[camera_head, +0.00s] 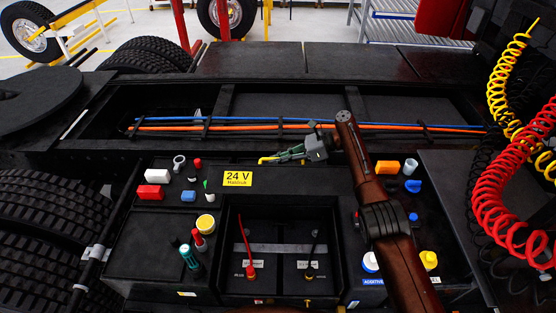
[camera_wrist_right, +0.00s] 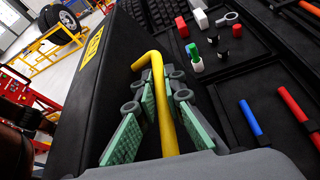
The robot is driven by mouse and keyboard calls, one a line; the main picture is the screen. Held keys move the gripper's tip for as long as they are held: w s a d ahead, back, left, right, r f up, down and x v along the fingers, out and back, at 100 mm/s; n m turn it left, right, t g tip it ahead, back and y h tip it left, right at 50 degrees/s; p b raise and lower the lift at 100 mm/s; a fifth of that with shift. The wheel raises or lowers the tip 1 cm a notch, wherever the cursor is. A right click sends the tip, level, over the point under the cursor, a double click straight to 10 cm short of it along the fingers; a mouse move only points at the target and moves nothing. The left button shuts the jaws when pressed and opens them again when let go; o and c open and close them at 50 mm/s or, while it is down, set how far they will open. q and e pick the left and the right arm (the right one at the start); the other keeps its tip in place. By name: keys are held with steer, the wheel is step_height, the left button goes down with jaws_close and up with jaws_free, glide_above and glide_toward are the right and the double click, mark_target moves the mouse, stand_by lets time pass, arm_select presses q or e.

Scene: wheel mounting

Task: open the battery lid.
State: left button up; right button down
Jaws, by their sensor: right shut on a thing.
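My right gripper (camera_head: 290,154) is at the far edge of the battery box, its arm reaching in from the lower right. In the right wrist view its green-padded fingers (camera_wrist_right: 158,112) are shut on a yellow bent handle (camera_wrist_right: 168,110). The handle's end also shows in the head view (camera_head: 267,160). A black panel, seemingly the battery lid (camera_wrist_right: 112,85), bears a yellow label (camera_wrist_right: 92,45) and looks raised beside the compartments. The label reads 24 V in the head view (camera_head: 237,178). The compartments are uncovered. My left gripper is not in view.
The open box holds small coloured parts, such as a red block (camera_head: 150,191) and a yellow-capped piece (camera_head: 205,223). Red and black upright pieces stand in the middle compartment (camera_head: 280,285). Orange and blue lines (camera_head: 250,124) run behind; coiled hoses (camera_head: 510,220) hang at right.

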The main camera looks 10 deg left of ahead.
steer(key=c, duration=2.3)
jaws_free()
steer(key=shift+f, duration=0.1)
steer(key=shift+o, duration=1.4)
steer(key=v, duration=0.7)
steer(key=shift+d, duration=0.2)
steer(key=shift+w, duration=0.1)
